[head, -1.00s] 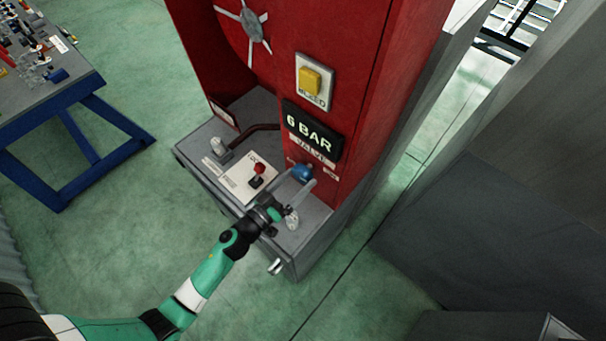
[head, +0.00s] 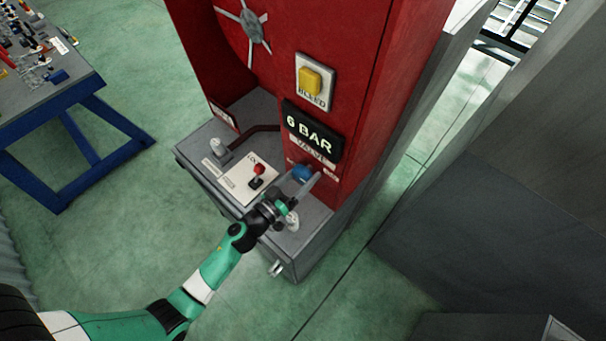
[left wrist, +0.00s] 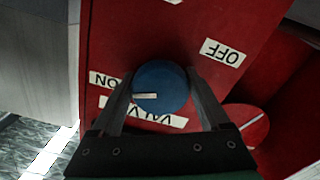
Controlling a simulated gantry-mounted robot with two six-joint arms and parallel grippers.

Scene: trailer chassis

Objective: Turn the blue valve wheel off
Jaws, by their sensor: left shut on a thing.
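The blue valve wheel (head: 302,172) sits low on the red panel, below the VALVE label. In the left wrist view the wheel (left wrist: 163,80) lies between the two fingers of my left gripper (left wrist: 161,85), which is shut on it from both sides. The wheel's white mark points left in that view, toward the ON label (left wrist: 104,80). The OFF label (left wrist: 222,53) is at the upper right there, upside down. In the head view my left gripper (head: 306,180) reaches the wheel from the front. My right gripper does not show.
A display (head: 312,131) reads 6 BAR above the wheel, with a yellow BLEED button (head: 310,80) higher up. A red-topped lever (head: 257,175) stands on the grey ledge (head: 215,190) left of my gripper. A blue-legged bench (head: 85,110) is at the far left.

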